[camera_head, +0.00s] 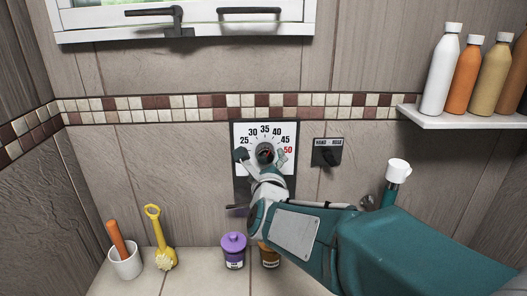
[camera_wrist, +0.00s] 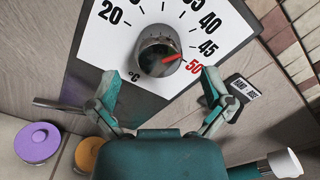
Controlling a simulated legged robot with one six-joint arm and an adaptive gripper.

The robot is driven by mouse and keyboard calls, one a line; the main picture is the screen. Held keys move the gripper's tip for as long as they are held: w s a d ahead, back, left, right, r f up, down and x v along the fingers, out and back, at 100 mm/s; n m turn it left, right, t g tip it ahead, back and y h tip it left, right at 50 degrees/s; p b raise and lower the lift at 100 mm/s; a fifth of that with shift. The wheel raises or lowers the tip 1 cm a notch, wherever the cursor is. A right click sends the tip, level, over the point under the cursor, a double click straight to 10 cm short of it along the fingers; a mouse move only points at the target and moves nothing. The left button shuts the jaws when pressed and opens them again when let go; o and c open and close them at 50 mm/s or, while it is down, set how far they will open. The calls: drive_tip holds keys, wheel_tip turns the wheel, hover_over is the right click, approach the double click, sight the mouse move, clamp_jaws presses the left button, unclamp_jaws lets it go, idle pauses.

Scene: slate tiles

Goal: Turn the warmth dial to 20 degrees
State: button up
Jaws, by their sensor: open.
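The warmth dial is a round silver knob (camera_head: 265,150) on a white scale plate on the tiled wall; it also shows in the wrist view (camera_wrist: 157,50). Its red pointer points right, towards the marks between 45 and 50. The 20 mark (camera_wrist: 110,14) is at the upper left of the knob in the wrist view. My gripper (camera_wrist: 160,76) is open, with one finger on each side just below the knob in that view. The fingers hold nothing, and a gap shows between them and the knob. In the head view my gripper (camera_head: 262,157) partly covers the scale.
A hand/hose switch (camera_head: 327,153) is on the wall to the right of the dial. A purple-lidded jar (camera_head: 233,250) and an orange jar (camera_head: 269,257) stand below. A shelf (camera_head: 470,118) with several bottles is at the right.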

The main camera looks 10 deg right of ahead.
sight(264, 158)
drive_tip(key=w, duration=0.3)
drive_tip(key=shift+w+d, duration=0.1)
drive_tip(key=shift+w, duration=0.05)
drive_tip(key=shift+w+d, duration=0.15)
drive_tip(key=shift+w, duration=0.05)
drive_tip(key=shift+d, duration=0.1)
drive_tip(key=c, duration=1.1)
